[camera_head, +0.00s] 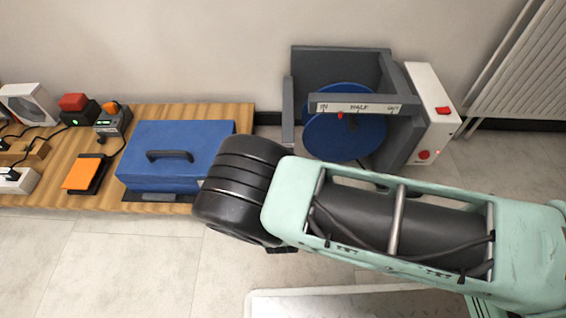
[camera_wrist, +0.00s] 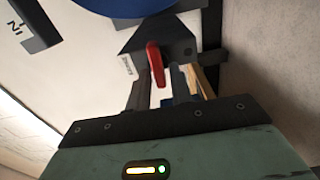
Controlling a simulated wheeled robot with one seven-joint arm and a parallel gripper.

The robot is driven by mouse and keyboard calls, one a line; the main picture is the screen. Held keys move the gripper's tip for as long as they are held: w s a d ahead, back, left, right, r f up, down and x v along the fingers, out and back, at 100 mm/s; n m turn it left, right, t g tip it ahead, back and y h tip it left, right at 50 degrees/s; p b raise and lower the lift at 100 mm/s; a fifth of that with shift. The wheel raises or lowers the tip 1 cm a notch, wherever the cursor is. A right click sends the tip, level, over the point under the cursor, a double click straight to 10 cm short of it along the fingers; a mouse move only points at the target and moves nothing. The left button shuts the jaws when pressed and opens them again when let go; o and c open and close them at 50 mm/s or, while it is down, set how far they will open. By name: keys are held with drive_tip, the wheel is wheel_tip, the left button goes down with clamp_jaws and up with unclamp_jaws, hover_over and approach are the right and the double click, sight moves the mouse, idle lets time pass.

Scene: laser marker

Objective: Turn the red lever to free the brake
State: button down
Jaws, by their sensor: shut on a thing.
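The red lever (camera_wrist: 154,60) is mounted on a dark bracket (camera_wrist: 178,50) in the wrist view. My gripper (camera_wrist: 161,80) has its fingers on either side of the lever's lower end and is shut on it. A small printed label (camera_wrist: 126,65) sits left of the bracket; its text is too small to read. In the head view my arm hides the lever and my gripper. There, a blue disc (camera_head: 345,140) stands in a grey frame (camera_head: 340,65); the scale bar (camera_head: 370,107) reads IN, HALF, OUT, with a red pointer (camera_head: 340,115) between IN and HALF.
A white box with red buttons (camera_head: 428,110) stands right of the frame, near a radiator (camera_head: 525,65). A wooden bench (camera_head: 75,180) at left bears a blue case (camera_head: 175,150), an orange pedal (camera_head: 84,173) and several small devices. A wall is close behind.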

idle(0.3)
drive_tip(key=c, duration=1.5)
unclamp_jaws()
drive_tip(key=s+p, duration=0.2)
drive_tip(key=s, duration=0.3)
drive_tip(key=s+p, duration=0.2)
drive_tip(key=s, duration=0.4)
drive_tip(key=s+p, duration=0.2)
drive_tip(key=s, duration=0.4)
drive_tip(key=shift+s+a, duration=0.25)
